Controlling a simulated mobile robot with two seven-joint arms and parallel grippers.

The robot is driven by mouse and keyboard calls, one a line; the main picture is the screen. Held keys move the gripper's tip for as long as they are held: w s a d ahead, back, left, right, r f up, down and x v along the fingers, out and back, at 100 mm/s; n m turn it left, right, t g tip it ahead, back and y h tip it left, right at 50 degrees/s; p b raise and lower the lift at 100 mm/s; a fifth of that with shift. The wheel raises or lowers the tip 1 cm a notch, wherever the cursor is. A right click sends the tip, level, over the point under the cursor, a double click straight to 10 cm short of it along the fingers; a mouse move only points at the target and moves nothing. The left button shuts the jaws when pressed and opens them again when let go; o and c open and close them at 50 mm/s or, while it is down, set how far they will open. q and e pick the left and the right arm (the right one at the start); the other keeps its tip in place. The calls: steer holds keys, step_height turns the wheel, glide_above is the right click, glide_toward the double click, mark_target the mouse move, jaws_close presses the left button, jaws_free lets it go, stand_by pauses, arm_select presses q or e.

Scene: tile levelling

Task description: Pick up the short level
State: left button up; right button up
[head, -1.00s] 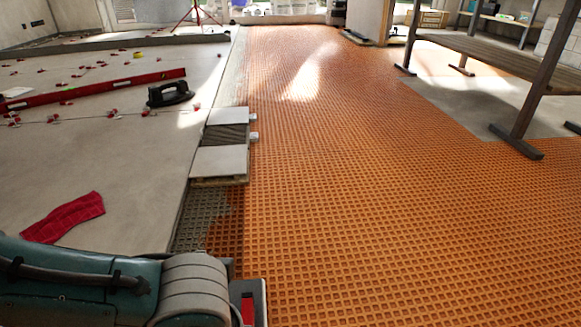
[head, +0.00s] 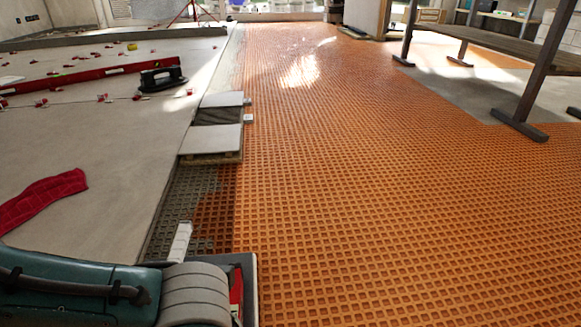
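I cannot make out a short level for certain. A long red level (head: 80,78) lies on the pale tiled floor at the left. A small yellow object (head: 132,46) lies farther back on the tiles, too small to identify. A red piece (head: 236,288) shows in a dark grey frame beside my arm at the bottom, mostly hidden. My teal arm with a grey ribbed joint comes in from the lower left. Neither gripper's fingers show.
A black-handled tool (head: 162,77) lies near the red level. A red cloth (head: 42,198) lies on the tiles. Stacked tiles (head: 212,138) and a pale strip (head: 180,242) lie by the edge. Orange matting (head: 350,190) is clear up to a bench (head: 500,60).

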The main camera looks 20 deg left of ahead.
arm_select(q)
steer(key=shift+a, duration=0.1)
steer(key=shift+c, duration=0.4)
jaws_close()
